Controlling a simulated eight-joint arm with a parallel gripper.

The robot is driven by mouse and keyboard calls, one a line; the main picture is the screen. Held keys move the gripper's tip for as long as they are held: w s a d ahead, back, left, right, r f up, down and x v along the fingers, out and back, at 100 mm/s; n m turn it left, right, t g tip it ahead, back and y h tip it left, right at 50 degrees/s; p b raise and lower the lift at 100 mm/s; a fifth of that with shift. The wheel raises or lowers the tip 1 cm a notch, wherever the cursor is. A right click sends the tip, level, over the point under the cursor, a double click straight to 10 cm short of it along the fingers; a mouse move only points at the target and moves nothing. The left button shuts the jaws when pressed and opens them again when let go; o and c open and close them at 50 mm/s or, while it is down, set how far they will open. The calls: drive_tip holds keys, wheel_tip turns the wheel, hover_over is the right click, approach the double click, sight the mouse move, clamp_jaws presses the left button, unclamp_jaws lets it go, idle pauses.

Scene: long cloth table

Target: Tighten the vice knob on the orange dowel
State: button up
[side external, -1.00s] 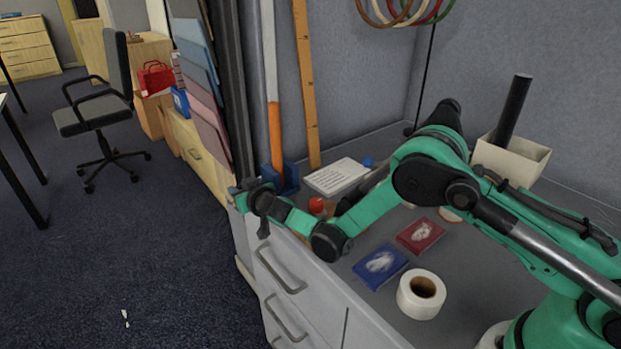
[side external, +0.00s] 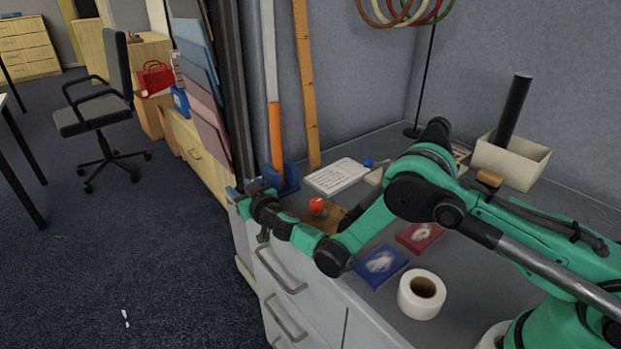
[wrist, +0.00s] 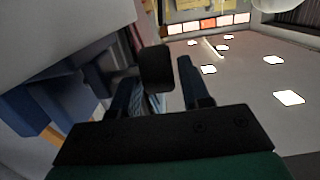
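The orange dowel (side external: 275,135), with a pale upper part, stands upright in the blue vice (side external: 291,178) at the table's left edge. In the wrist view, blue vice parts (wrist: 75,80) fill the left, with a bit of orange (wrist: 52,131) below them. My gripper (side external: 240,193) is beside the vice, out past the table edge. In the wrist view its two dark fingers (wrist: 162,90) are apart. A dark rounded block (wrist: 157,68) shows between them; I cannot tell whether it is the vice knob. The side view hides the knob and fingertip contact.
A red-topped object (side external: 316,205) stands near my forearm. A white keypad-like slab (side external: 335,176), blue box (side external: 380,265), red box (side external: 420,236), tape roll (side external: 421,294) and cream bin (side external: 512,160) are on the table. A wooden ruler (side external: 305,85) leans behind.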

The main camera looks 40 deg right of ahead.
drive_tip(key=s, duration=0.5)
wheel_tip(320, 180, up, 8)
hover_over(243, 191)
drive_tip(key=s, duration=0.4)
drive_tip(key=shift+d+f, duration=0.1)
drive_tip(key=shift+f, duration=0.1)
drive_tip(key=f+g, duration=0.1)
drive_tip(key=f, duration=0.1)
drive_tip(key=f+g, duration=0.1)
drive_tip(key=f, duration=0.1)
drive_tip(key=f+g, duration=0.1)
drive_tip(key=shift+w+f, duration=0.35)
drive_tip(key=shift+f, duration=0.05)
drive_tip(key=shift+x, duration=2.4)
